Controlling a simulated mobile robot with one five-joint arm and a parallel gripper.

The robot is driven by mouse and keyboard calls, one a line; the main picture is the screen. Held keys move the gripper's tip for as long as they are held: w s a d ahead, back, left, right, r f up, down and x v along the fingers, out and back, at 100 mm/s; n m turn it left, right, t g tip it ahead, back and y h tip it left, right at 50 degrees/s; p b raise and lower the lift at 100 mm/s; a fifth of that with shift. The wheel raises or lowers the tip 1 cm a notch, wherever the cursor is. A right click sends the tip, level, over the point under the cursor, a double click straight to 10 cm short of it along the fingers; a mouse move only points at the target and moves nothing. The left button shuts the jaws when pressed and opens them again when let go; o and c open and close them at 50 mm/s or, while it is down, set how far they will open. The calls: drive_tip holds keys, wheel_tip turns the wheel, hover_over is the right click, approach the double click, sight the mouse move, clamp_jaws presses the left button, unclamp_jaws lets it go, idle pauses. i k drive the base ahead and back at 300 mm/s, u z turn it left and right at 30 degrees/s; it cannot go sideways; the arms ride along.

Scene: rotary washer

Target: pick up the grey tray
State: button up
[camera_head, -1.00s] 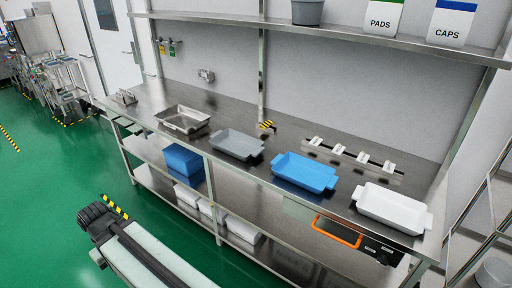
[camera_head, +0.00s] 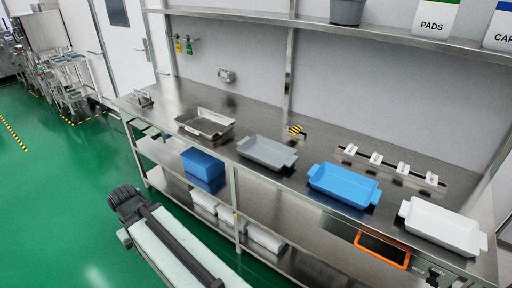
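The grey tray (camera_head: 266,152) is a shallow plastic tray with end handles. It rests on the steel workbench (camera_head: 300,125), between a metallic steel tray (camera_head: 205,123) on its left and a blue tray (camera_head: 343,184) on its right. The grey tray looks empty and upright. My arm shows at the lower left, below and in front of the bench, well apart from the tray. The dark part at its far end (camera_head: 127,199) may be my gripper, but its fingers cannot be made out.
A white tray (camera_head: 442,226) sits at the right end of the bench. A shelf (camera_head: 390,37) runs above. A blue bin (camera_head: 203,164) and several white boxes are on the lower shelves. An orange-framed panel (camera_head: 382,249) is at the front edge. Green floor (camera_head: 60,210) at left is clear.

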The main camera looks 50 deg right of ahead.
sight(273, 155)
drive_tip(key=i, duration=1.15)
drive_tip(key=u, duration=0.1)
